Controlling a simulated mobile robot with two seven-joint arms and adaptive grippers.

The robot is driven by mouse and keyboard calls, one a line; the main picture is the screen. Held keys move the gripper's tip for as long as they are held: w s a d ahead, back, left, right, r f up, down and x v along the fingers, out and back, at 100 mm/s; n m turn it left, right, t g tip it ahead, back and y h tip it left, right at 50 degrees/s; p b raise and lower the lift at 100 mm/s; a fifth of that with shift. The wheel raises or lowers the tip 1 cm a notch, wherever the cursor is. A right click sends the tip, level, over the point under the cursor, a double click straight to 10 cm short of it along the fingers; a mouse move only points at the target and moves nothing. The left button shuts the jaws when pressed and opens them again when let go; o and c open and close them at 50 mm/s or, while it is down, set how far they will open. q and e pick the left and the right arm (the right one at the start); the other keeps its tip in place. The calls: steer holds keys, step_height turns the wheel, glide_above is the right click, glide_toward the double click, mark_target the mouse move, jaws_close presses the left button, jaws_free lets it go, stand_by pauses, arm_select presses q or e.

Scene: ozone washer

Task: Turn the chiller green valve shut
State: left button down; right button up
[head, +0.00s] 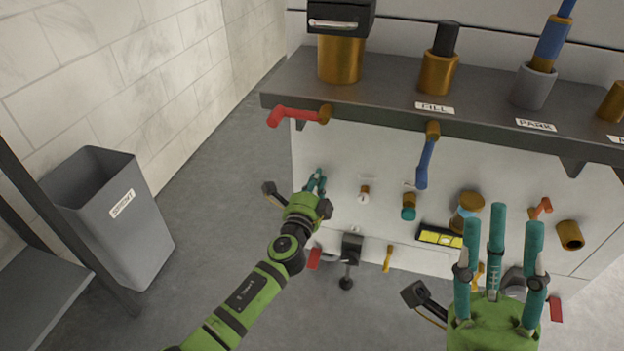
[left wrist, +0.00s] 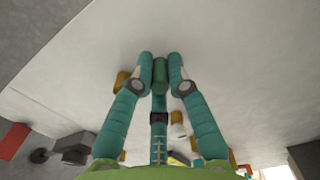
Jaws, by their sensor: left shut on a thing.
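The chiller green valve appears as a dark green handle (left wrist: 160,72) between the fingertips in the left wrist view. My left gripper (left wrist: 160,66) is shut on it, with a teal finger on each side and the third finger below. In the head view, my left gripper (head: 316,181) is at the left part of the white panel, and its fingers and arm hide the valve there. My right gripper (head: 500,222) is in front of the panel at the lower right, with its three fingers apart, pointing up and empty.
A red handle (head: 296,115) and a blue handle (head: 424,163) hang below the grey shelf (head: 390,98). A teal-ended knob (head: 408,212) and a white-ended knob (head: 364,194) stick out of the panel. A grey bin (head: 110,225) stands left, with clear floor beside it.

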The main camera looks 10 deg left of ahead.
arm_select(q)
steer(key=shift+m, duration=0.5)
steer(key=shift+d+f, duration=0.1)
steer(key=shift+d, duration=0.05)
steer(key=shift+d+m, duration=0.1)
steer(key=shift+m, duration=0.2)
steer(key=c, duration=1.2)
jaws_free()
steer(key=s, duration=1.2)
steer(key=shift+a, duration=0.2)
